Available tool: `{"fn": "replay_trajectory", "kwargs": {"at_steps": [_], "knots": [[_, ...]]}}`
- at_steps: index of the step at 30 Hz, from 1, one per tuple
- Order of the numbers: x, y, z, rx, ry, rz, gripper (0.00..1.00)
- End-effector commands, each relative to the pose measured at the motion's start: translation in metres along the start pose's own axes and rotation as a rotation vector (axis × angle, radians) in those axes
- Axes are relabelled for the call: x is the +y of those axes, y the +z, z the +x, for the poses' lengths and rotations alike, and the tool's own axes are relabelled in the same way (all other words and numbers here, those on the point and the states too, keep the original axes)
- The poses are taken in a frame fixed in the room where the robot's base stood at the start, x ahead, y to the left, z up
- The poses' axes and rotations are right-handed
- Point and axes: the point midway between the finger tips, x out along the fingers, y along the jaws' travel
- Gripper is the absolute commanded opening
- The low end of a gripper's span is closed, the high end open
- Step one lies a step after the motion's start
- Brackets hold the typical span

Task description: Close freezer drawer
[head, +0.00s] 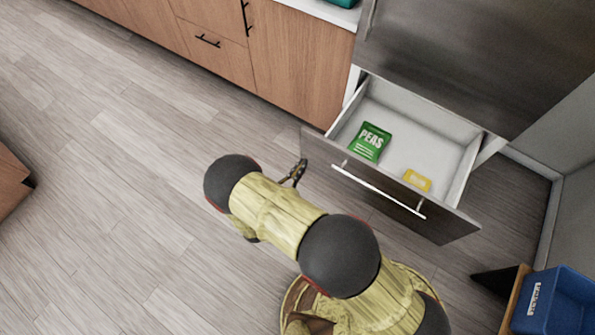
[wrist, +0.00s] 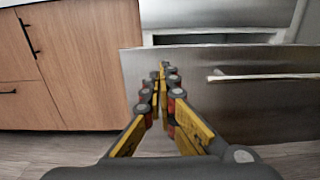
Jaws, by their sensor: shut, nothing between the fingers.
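The freezer drawer (head: 318,150) is pulled out below the steel fridge front in the head view. Its inside is white, and its dark steel front carries a silver bar handle (head: 378,189). In the wrist view the drawer front (wrist: 225,110) spans the right side, with the handle (wrist: 262,77) at right. My gripper (head: 300,168) is near the left end of the drawer front in the head view. In the wrist view my gripper (wrist: 162,70) is shut and empty, its fingers in front of the left part of the drawer front. I cannot tell whether they touch it.
A green peas bag (head: 370,142) and a small yellow packet (head: 417,180) lie in the drawer. Wooden cabinets (head: 300,60) stand left of the fridge. A blue bin (head: 560,302) is at lower right. The floor (head: 110,180) at left is clear.

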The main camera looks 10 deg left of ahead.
Motion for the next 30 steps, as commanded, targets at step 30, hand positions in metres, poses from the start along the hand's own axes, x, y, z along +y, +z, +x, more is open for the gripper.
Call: {"fn": "replay_trajectory", "kwargs": {"at_steps": [30], "knots": [[0.000, 0.000, 0.091, 0.001, -0.001, 0.000, 0.00]]}}
